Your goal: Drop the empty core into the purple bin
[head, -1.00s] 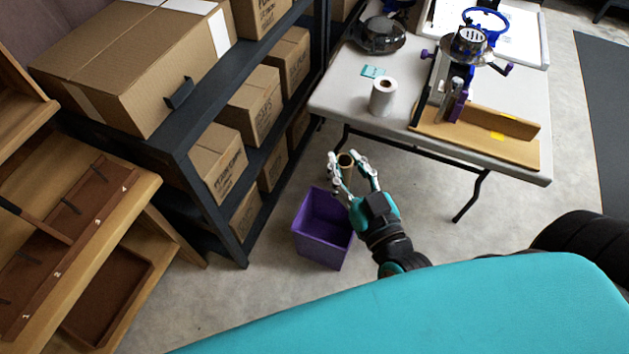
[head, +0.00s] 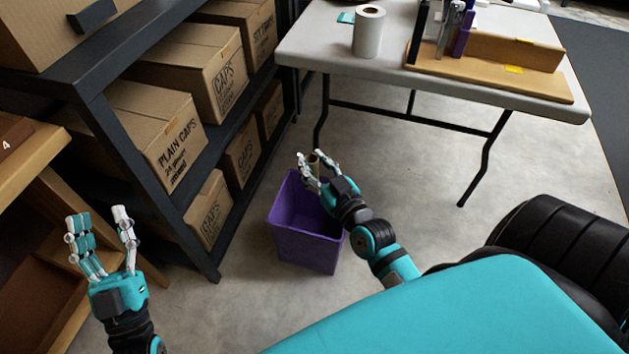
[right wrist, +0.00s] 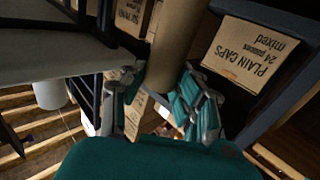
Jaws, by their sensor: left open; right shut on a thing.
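The purple bin (head: 308,252) stands on the floor, open at the top, between the shelf and the table. My right gripper (head: 312,162) is shut on the empty core (head: 316,158), a small tan tube, over the far part of the bin's opening. Fingers hide part of the core in the head view. In the right wrist view the core (right wrist: 176,45) shows as a long tan tube between the fingers (right wrist: 160,90). My left gripper (head: 102,225) is open and empty at the lower left, fingers up, apart from the bin.
A dark shelf (head: 205,262) with cardboard cap boxes (head: 165,140) stands left of the bin. The folding table (head: 400,72) is behind and to the right, holding a white roll (head: 369,32) and a wooden fixture (head: 490,75). Bare floor lies around the bin.

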